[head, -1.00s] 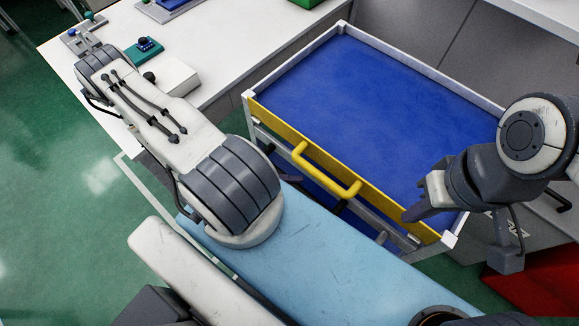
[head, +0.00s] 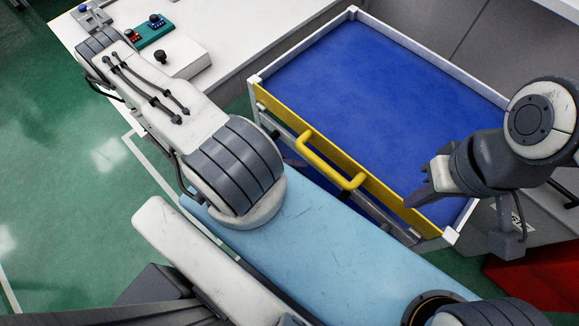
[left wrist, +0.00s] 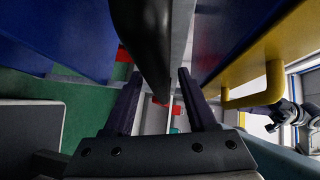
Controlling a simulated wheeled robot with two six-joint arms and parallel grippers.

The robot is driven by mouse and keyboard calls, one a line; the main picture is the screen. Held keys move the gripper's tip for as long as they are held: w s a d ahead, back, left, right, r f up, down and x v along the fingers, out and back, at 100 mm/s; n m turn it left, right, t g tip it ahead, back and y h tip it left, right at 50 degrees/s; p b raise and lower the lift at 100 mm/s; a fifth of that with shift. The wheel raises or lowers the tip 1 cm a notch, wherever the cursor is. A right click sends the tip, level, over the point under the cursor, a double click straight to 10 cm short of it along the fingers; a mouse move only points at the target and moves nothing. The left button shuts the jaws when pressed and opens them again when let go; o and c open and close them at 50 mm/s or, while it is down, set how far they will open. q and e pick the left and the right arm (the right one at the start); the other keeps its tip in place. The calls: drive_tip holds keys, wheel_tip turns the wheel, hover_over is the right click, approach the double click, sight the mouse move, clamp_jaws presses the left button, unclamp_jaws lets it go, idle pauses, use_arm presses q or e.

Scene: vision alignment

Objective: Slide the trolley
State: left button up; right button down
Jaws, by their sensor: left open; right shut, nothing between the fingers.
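The trolley (head: 385,88) has a blue top tray with a white frame and a yellow front panel. A yellow handle (head: 325,163) sticks out from that panel; it also shows at the right of the left wrist view (left wrist: 262,92). My left gripper (left wrist: 160,92) is open, with a dark bar (left wrist: 145,45) running ahead of and between its fingers; contact cannot be told. In the head view it is mostly hidden behind my left arm. My right gripper (head: 418,199) is shut and empty, over the panel's right part; whether it touches is unclear.
A white table (head: 235,50) stands left of the trolley, carrying a white box with a black knob (head: 178,60) and a teal device (head: 154,30). A grey cabinet wall (head: 440,30) is behind the trolley. A red object (head: 525,275) lies at lower right. Green floor (head: 60,180) is open at left.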

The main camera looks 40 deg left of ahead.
use_arm(q)
drive_tip(key=b+v, duration=0.1)
drive_tip(key=v, duration=0.9)
drive_tip(key=shift+s+a, duration=0.2)
drive_tip(key=shift+a, duration=0.05)
